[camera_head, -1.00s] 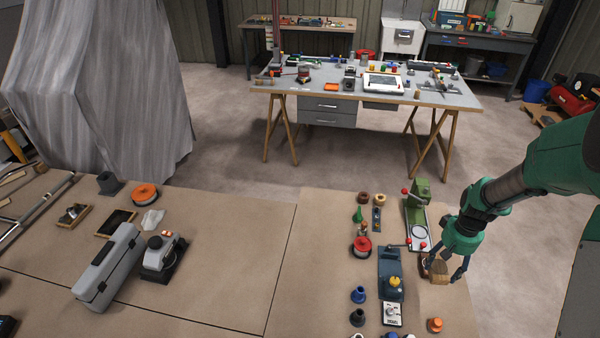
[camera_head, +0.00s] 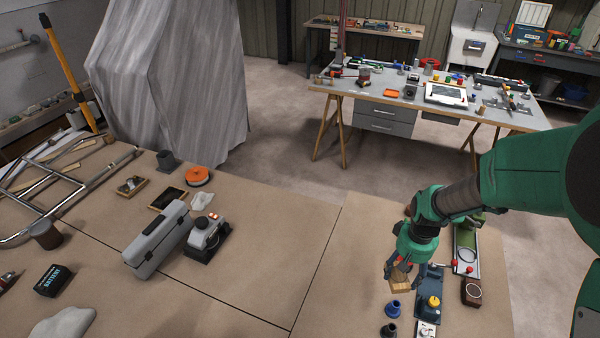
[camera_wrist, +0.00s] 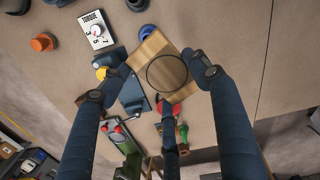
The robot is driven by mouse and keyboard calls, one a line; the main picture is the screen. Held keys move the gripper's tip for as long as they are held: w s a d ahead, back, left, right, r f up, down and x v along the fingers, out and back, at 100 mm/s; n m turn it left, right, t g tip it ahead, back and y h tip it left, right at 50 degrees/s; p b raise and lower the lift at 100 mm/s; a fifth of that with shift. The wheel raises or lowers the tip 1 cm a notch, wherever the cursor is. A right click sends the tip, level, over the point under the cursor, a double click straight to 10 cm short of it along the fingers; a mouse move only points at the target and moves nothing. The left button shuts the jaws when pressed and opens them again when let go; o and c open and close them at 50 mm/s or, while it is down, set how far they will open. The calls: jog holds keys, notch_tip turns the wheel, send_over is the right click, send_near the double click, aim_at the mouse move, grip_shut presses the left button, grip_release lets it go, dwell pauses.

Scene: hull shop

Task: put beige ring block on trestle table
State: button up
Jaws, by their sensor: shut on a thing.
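The beige ring block (camera_head: 400,281) is a light wooden block with a dark ring on its top. My gripper (camera_head: 401,276) is shut on it and holds it over the near right bench, left of the blue-grey machine. The trestle table (camera_head: 425,107) stands across the floor at the back right, with a grey top on wooden trestles. Many objects lie on it, with bare grey patches near its front edge.
On the near bench (camera_head: 290,225) stand a blue-grey machine (camera_head: 430,290), a dark brown ring block (camera_head: 471,292), a green tool (camera_head: 467,230), blue and black funnel-shaped parts and a grey case (camera_head: 158,240). Open floor (camera_head: 290,130) lies between bench and trestle table.

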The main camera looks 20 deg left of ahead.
jog(key=s+a+n+b, duration=0.1)
jog(key=s+a+n, duration=0.3)
jog(key=s+a, duration=1.15)
jog(key=s+a+n, duration=0.4)
jog(key=s+a, duration=0.8)
jog(key=a, duration=0.6)
jog(key=f, duration=0.9)
jog(key=shift+s+f, duration=0.2)
jog(key=shift+f, duration=0.2)
jog(key=shift+w, duration=0.1)
jog(key=w+a, duration=0.3)
jog(key=a, duration=0.1)
jog(key=w+a+f+b, duration=0.1)
jog(key=w+a, duration=0.1)
jog(key=a, duration=0.3)
jog(key=w+a+b, duration=0.1)
jog(key=w+a, duration=0.2)
jog(key=a, duration=0.1)
jog(key=shift+w+a+f, duration=0.2)
jog(key=shift+w+f, duration=0.05)
jog(key=shift+w, duration=0.05)
jog(key=shift+f, duration=0.1)
